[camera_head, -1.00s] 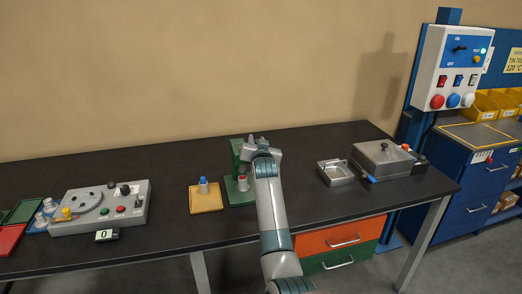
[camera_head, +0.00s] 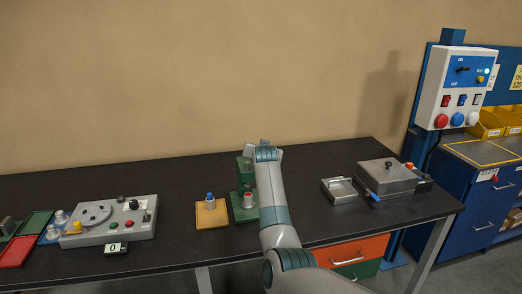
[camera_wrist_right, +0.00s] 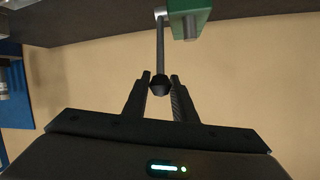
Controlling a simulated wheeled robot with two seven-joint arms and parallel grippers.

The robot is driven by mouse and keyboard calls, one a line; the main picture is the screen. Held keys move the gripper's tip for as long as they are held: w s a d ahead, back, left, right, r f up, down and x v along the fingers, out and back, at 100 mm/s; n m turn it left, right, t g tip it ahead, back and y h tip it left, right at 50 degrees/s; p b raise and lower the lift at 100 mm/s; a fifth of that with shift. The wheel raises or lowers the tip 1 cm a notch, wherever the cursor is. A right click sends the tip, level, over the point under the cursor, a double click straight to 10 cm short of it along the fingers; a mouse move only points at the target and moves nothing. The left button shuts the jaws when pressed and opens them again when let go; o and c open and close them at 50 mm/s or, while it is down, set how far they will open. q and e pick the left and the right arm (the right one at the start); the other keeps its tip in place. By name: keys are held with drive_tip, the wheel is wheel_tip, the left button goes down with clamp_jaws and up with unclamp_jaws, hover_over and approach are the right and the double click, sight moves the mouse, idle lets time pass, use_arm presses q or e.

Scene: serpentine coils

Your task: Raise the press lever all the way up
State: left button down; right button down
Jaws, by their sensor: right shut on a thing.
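The green press (camera_head: 244,172) stands on the bench, on a green base (camera_head: 237,213) partly covered by my right arm. In the right wrist view, its green body (camera_wrist_right: 190,18) is at the top edge. The press lever (camera_wrist_right: 160,40) is a thin grey rod running from beside that body to a black knob (camera_wrist_right: 160,88). My right gripper (camera_wrist_right: 160,78) is shut on the knob, one finger on each side. In the head view, my wrist hides the lever and fingers. My left gripper is not in view.
A tan tray (camera_head: 212,221) with a blue-capped bottle (camera_head: 210,200) lies left of the press. A grey control box (camera_head: 108,220) is farther left. A metal tray (camera_head: 340,191) and a lidded grey box (camera_head: 388,178) stand to the right. The bench between them is clear.

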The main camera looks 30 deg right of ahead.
drive_tip(key=shift+w+a+f, duration=0.1)
drive_tip(key=shift+a+f, duration=0.1)
idle(0.5)
drive_tip(key=c, duration=1.5)
unclamp_jaws()
drive_tip(key=shift+c, duration=0.2)
drive_tip(key=shift+w+a, duration=0.1)
drive_tip(key=shift+w, duration=0.05)
drive_tip(key=shift+r, duration=0.1)
drive_tip(key=shift+s, duration=0.3)
drive_tip(key=shift+s+r, duration=0.1)
drive_tip(key=b+v, duration=0.5)
drive_tip(key=v, duration=1.1)
drive_tip(key=shift+s+a+r, duration=0.2)
